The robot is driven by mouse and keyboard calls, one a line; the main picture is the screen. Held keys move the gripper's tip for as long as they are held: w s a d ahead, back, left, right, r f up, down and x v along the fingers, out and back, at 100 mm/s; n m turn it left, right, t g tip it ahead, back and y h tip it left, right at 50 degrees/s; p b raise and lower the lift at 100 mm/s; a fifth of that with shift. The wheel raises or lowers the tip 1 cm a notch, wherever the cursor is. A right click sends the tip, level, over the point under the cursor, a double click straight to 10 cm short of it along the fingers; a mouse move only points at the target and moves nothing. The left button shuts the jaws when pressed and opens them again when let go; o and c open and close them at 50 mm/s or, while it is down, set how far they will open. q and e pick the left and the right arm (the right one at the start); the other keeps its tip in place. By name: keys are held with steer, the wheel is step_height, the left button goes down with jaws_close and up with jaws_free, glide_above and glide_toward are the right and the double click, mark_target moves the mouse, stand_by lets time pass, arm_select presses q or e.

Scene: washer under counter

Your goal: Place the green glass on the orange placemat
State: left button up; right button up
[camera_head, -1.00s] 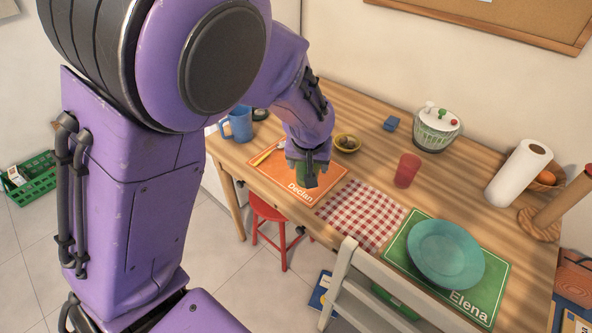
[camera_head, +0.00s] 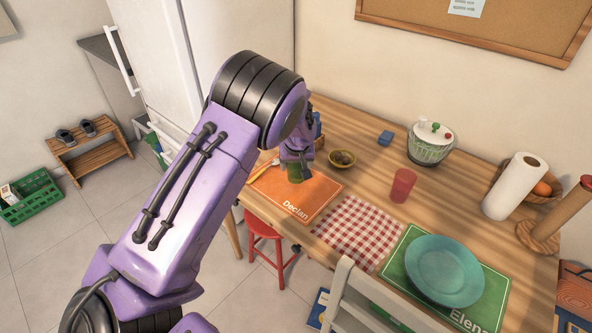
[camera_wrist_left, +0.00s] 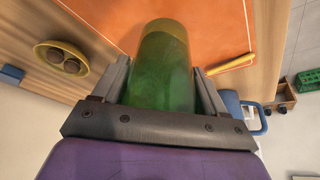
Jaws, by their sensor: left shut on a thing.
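The green glass (camera_wrist_left: 160,72) is between the two fingers of my left gripper (camera_wrist_left: 160,85) in the left wrist view, and the fingers are shut on it. In the head view my left gripper (camera_head: 297,170) points down at the far edge of the orange placemat (camera_head: 312,198), which is marked "Declan". A small part of the green glass (camera_head: 295,179) shows under it. Whether the glass touches the mat I cannot tell. The orange placemat also fills the upper part of the left wrist view (camera_wrist_left: 220,25). My right gripper is not in view.
A bowl (camera_head: 342,159) stands behind the orange mat. A red cup (camera_head: 403,185) stands to the right, behind a checkered mat (camera_head: 358,230). A teal plate (camera_head: 444,270) lies on a green mat. A chair (camera_head: 365,295) and red stool (camera_head: 264,227) stand at the front edge.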

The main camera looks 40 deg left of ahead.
mark_target(296, 172)
arm_select(q)
steer(key=x, duration=0.2)
steer(key=p+x, duration=0.1)
steer(key=x, duration=0.1)
steer(key=shift+s+d+f, duration=0.15)
steer(key=shift+s+d, duration=0.05)
steer(key=shift+d, duration=0.1)
steer(key=shift+s+f, duration=0.1)
steer(key=shift+f, duration=0.05)
steer(key=o, duration=1.2)
steer(key=v, duration=1.2)
steer(key=shift+b, duration=0.4)
steer(key=shift+d, duration=0.1)
